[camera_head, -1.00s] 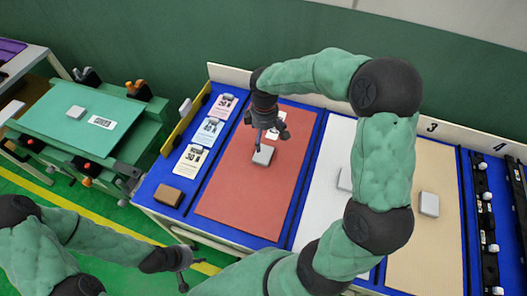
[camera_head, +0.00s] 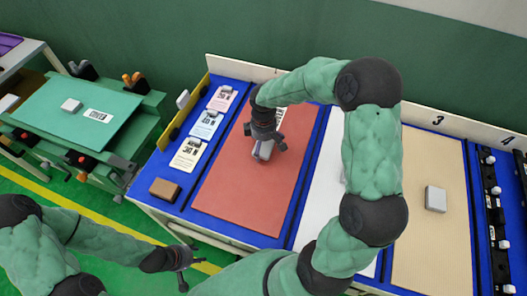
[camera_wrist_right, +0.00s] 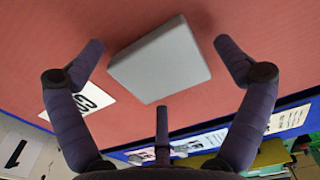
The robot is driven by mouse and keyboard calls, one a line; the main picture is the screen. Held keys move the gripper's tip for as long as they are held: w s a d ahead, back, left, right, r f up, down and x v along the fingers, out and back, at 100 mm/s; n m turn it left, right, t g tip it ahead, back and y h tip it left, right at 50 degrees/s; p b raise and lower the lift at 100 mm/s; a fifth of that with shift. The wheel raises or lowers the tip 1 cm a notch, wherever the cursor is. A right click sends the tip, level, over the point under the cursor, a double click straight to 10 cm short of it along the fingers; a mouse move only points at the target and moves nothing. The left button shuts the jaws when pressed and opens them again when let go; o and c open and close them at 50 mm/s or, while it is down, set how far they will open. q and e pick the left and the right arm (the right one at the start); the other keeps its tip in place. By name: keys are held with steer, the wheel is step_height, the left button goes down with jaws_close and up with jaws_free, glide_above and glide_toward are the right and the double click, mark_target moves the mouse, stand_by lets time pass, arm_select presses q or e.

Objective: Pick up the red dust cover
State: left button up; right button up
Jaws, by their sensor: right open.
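The red dust cover (camera_head: 235,195) is a flat red panel lying in the blue-framed bench, with a light grey block (camera_wrist_right: 160,62) on it like a handle. My right gripper (camera_head: 266,148) is over the panel's upper part. In the right wrist view, my right gripper (camera_wrist_right: 158,55) is open, with fingers spread on both sides of the grey block and a third finger below it. The fingers look apart from the block. In the head view my right gripper hides much of the block. My left gripper (camera_head: 188,268) is low at the left, off the bench's front edge, fingers spread, empty.
Label cards (camera_head: 207,125) and a brown block (camera_head: 164,190) lie left of the red panel. White (camera_head: 325,185) and tan (camera_head: 415,240) panels lie to its right, the tan one with a grey block (camera_head: 435,199). A green panel (camera_head: 75,125) is on another bench at far left.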

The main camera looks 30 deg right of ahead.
steer(key=shift+r, duration=0.1)
steer(key=shift+c, duration=0.3)
steer(key=c, duration=1.4)
steer(key=shift+c, duration=0.2)
